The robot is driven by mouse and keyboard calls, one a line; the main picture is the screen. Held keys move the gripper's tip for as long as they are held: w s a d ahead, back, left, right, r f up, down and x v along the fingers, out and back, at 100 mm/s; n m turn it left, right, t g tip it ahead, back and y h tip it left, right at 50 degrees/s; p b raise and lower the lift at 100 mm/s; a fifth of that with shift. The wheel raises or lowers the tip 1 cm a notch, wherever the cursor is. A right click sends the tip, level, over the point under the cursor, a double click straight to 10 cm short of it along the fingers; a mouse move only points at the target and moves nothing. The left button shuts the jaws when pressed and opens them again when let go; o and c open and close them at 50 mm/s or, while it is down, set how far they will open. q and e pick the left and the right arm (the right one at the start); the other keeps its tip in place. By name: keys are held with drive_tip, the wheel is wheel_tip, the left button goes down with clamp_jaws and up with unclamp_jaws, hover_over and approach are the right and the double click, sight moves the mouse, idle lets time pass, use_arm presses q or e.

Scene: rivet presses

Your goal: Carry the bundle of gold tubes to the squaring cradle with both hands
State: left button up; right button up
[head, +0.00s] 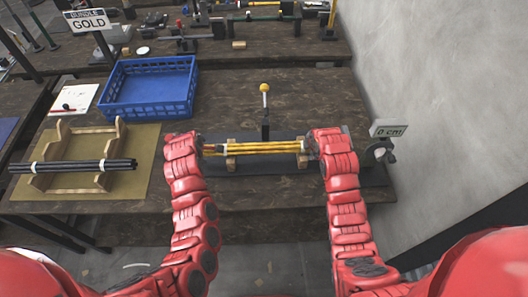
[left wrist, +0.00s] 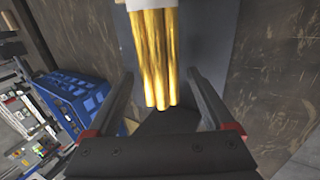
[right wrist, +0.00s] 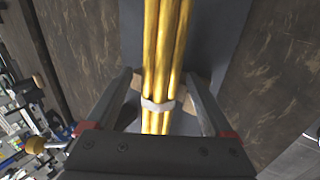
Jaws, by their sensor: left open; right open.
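The bundle of gold tubes (head: 265,147) lies level across the wooden rests (head: 231,163) of the squaring cradle, on its dark base plate (head: 266,176). White bands wrap the bundle near both ends. My left gripper (head: 203,150) is at the bundle's left end, open; in the left wrist view the tube ends (left wrist: 160,95) show between its spread fingers. My right gripper (head: 312,148) is at the right end, open; in the right wrist view its fingers stand apart on both sides of the tubes (right wrist: 164,50) and the white band (right wrist: 158,105). The right end is hidden in the head view.
A lever with a yellow knob (head: 264,88) stands behind the cradle. A black tube bundle (head: 85,165) rests on a wooden stand on a tan mat (head: 140,190). A blue crate (head: 150,85) and GOLD sign (head: 88,21) are behind.

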use_arm(q)
drive_tip(key=shift+r, duration=0.1)
use_arm(e)
drive_tip(key=shift+r, duration=0.15)
use_arm(q)
drive_tip(key=v, duration=1.1)
drive_tip(key=shift+s+r, duration=0.25)
drive_tip(key=shift+r, duration=0.1)
use_arm(e)
drive_tip(key=v, duration=1.1)
drive_tip(key=shift+s+r, duration=0.3)
